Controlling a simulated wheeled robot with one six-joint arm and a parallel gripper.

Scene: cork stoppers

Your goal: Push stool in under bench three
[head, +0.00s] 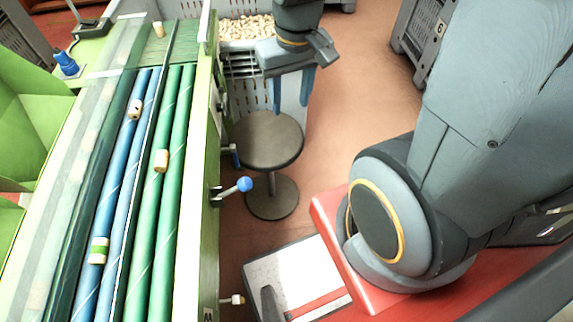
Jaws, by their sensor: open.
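A stool (268,142) with a round dark grey seat stands on the reddish floor, upright on a single post with a round base (271,197). It is just right of the green bench (207,150), its seat close to the bench's side. My gripper (291,92) is open, its two blue fingers pointing down over the far part of the seat. The fingers appear empty; whether they touch the stool I cannot tell. No number three is readable on the bench.
A grey crate full of corks (246,27) stands behind the stool. A lever with a blue knob (244,184) sticks out from the bench side. Corks (161,161) lie on the bench's rollers. Another grey crate (412,40) stands back right. Floor (345,110) right of the stool is clear.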

